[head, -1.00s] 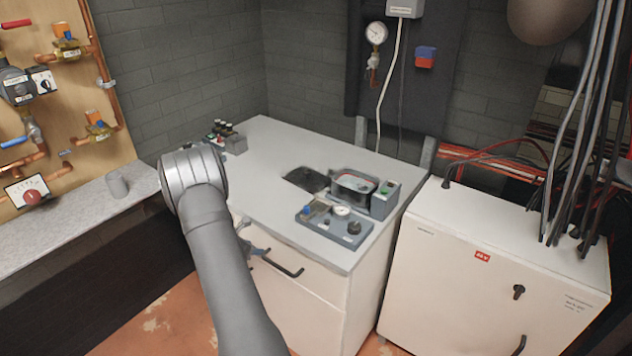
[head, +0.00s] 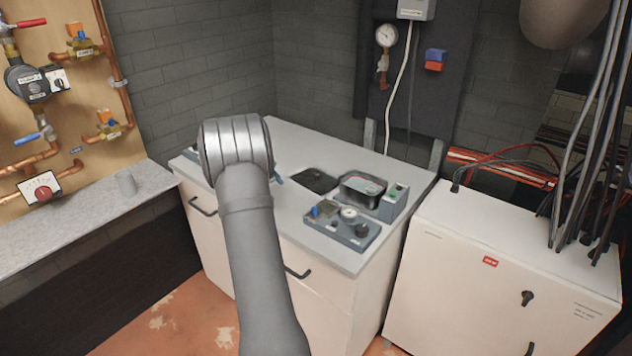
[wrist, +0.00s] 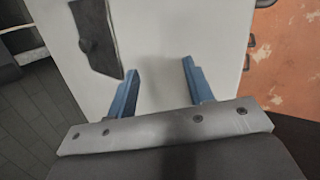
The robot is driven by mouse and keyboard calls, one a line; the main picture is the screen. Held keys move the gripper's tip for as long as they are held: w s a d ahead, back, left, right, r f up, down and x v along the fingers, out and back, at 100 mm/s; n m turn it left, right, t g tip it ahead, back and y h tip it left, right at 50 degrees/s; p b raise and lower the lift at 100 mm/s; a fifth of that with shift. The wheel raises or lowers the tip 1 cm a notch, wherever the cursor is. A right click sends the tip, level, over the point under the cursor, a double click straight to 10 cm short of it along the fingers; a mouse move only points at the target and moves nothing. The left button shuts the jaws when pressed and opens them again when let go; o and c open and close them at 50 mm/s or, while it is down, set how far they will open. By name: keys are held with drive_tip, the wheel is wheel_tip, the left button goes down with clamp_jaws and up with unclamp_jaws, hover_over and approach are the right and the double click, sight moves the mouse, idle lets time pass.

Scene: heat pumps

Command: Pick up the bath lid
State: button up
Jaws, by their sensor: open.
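The bath lid appears to be the flat dark plate (head: 314,180) lying on the white counter, left of the small dark bath (head: 362,188). In the wrist view a dark grey plate with a raised knob (wrist: 95,42), likely this lid, lies flat at upper left. My gripper (wrist: 160,68) has two blue fingers spread apart with nothing between them. It is above the counter, to the right of and nearer than the plate, not on it. In the head view my arm hides most of the gripper; only a blue bit shows.
A grey control panel (head: 342,227) stands in front of the bath, and a small grey-green box (head: 393,202) at its right. The white counter (head: 330,145) is bare behind the lid. A white cabinet (head: 500,250) with cables stands to the right.

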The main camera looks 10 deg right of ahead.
drive_tip(key=w+d+r+m+t+y, duration=0.1)
drive_tip(key=w+d+r+m+y, duration=0.15)
drive_tip(key=d+r+m, duration=0.4)
drive_tip(key=w+d+r+m+y, duration=0.2)
drive_tip(key=d+r+m+y, duration=0.1)
drive_tip(key=d+r+m, duration=0.4)
drive_tip(key=n, duration=0.2)
approach(316, 173)
drive_tip(key=shift+t+h, duration=0.25)
drive_tip(key=shift+t, duration=0.05)
drive_tip(key=x, duration=0.9)
drive_tip(key=shift+a+f, duration=0.2)
drive_tip(key=shift+f, duration=0.15)
drive_tip(key=shift+s, duration=0.1)
clamp_jaws()
